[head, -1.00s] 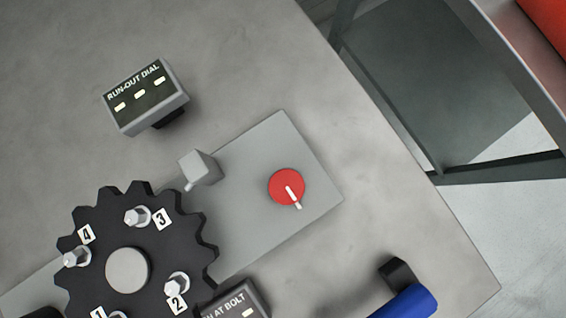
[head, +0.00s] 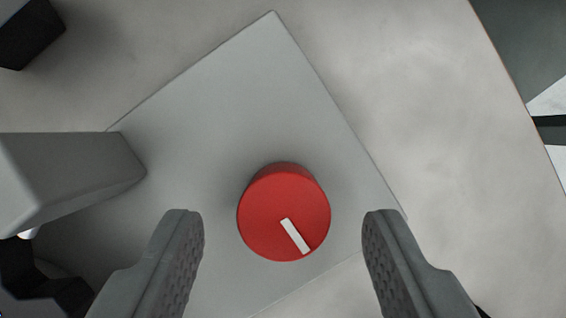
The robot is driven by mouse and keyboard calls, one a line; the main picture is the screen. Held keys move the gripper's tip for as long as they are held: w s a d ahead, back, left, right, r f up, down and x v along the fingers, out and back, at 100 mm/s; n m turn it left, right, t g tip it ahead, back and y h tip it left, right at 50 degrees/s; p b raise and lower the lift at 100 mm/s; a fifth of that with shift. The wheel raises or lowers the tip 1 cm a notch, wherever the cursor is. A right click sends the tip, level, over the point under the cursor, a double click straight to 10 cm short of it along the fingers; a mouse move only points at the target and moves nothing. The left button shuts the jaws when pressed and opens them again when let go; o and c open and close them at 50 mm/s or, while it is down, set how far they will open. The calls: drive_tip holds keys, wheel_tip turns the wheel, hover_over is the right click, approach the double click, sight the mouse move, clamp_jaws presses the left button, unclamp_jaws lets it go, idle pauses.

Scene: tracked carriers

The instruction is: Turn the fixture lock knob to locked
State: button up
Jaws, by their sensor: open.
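The red lock knob (head: 270,222) sits on the grey fixture plate (head: 240,110) in the middle of the head view. It is round, and its white pointer line runs from near the centre toward the lower right. My gripper (head: 283,225) is open, with one finger to the left of the knob and one to the right. Clear gaps show between both fingers and the knob, and neither finger touches it. No locked or unlocked marking shows on the plate.
A grey block (head: 75,175) stands on the plate to the left of the knob. Part of the dark toothed gear (head: 50,295) shows at the lower left. A dark object (head: 30,35) is at the upper left. The table's edge runs down the right side, with bare tabletop (head: 430,110) before it.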

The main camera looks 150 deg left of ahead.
drive_tip(key=shift+x, duration=1.05)
drive_tip(key=shift+r, duration=0.1)
drive_tip(key=c, duration=1)
